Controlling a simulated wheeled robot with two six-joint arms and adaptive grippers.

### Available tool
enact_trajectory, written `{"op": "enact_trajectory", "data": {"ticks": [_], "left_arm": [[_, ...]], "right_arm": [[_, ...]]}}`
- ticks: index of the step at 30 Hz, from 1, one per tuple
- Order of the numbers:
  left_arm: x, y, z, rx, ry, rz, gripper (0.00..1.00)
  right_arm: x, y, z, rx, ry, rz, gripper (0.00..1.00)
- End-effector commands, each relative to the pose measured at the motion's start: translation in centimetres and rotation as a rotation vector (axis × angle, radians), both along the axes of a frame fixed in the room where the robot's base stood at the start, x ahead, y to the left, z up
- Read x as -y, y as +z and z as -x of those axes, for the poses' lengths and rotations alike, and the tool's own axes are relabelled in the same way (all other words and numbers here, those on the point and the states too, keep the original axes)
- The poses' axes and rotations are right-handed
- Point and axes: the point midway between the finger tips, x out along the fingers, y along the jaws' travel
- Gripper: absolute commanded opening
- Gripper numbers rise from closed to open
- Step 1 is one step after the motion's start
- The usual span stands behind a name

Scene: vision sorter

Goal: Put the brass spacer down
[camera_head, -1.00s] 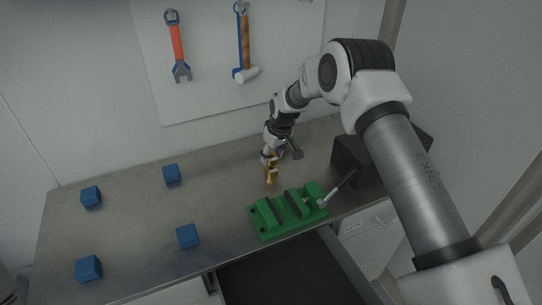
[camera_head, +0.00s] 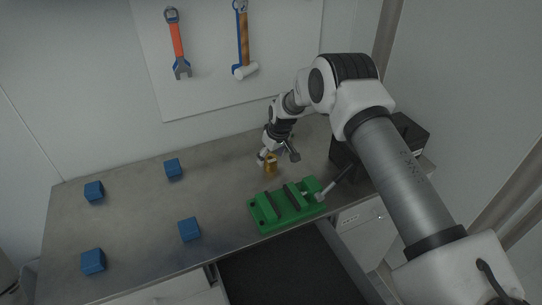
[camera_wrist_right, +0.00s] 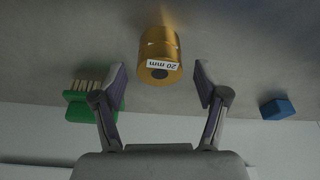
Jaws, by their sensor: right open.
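The brass spacer (camera_head: 271,165) stands on the grey metal bench top, behind the green vise. In the right wrist view the spacer (camera_wrist_right: 160,50) is a gold cylinder with a dark hole and a white label reading 20 mm. My right gripper (camera_wrist_right: 160,80) is open, with one finger on each side of the spacer and a gap on both sides. In the head view my right gripper (camera_head: 274,158) is at the spacer, small and partly hard to make out. My left gripper is not in view.
The green vise (camera_head: 262,219) with its handle stands at the bench's front edge. Several blue blocks (camera_head: 174,168) lie on the left half. A black box (camera_head: 410,131) is at the right. An open drawer (camera_head: 285,270) is below the front edge. Tools hang on the wall board (camera_head: 290,40).

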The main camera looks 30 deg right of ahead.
Motion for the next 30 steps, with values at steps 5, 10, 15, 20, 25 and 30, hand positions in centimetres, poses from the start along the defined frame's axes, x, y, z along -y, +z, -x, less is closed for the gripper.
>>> {"op": "enact_trajectory", "data": {"ticks": [5, 10, 15, 20, 25, 30], "left_arm": [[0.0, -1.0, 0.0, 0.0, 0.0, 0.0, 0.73], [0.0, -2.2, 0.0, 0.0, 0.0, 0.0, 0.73], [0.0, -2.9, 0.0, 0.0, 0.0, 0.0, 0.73], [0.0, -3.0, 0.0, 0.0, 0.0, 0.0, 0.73], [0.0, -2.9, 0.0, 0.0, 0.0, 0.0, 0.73], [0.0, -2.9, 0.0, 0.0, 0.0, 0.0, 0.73]], "right_arm": [[0.2, 2.6, 0.6, 0.005, -0.002, -0.001, 0.73], [0.3, 6.8, 1.8, 0.006, 0.0, -0.001, 0.73], [0.5, 10.2, 2.8, 0.004, 0.0, -0.001, 0.73], [0.6, 11.4, 3.1, 0.001, -0.001, 0.0, 0.73], [0.6, 11.5, 3.2, 0.001, -0.001, 0.0, 0.73], [0.5, 11.5, 3.1, 0.001, 0.0, 0.0, 0.73]]}}
